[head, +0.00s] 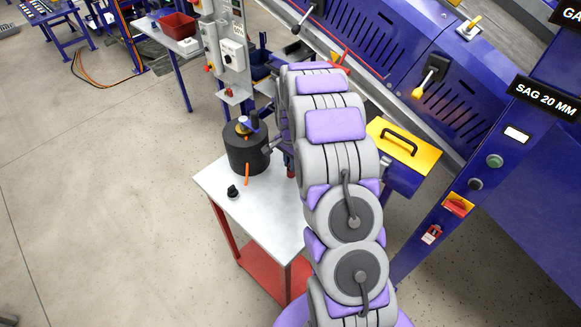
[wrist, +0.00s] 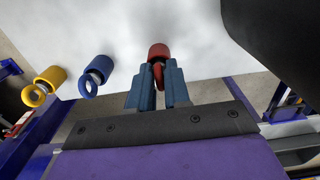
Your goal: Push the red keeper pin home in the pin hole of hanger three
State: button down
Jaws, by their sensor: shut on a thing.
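In the wrist view, the red keeper pin's ring (wrist: 158,76) stands between the two blue fingers of my gripper (wrist: 159,71), which are shut on it. A red cylindrical part (wrist: 158,51) lies just beyond the fingertips, in line with the ring, against a pale surface. I cannot tell how deep the pin sits, and the pin hole is hidden. To the left are a blue ringed pin (wrist: 95,80) and a yellow ringed pin (wrist: 45,86), each with a same-coloured cylinder and a grey stretch visible.
A dark rounded body (wrist: 290,35) fills the wrist view's upper right. In the head view, a grey-topped table (head: 262,215) with red legs holds a black cylinder (head: 246,155) and a small black knob (head: 233,192). A blue machine (head: 390,45) stands behind; open floor lies left.

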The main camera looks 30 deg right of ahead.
jog(key=shift+r+p, duration=1)
jog(key=shift+r, duration=2.15)
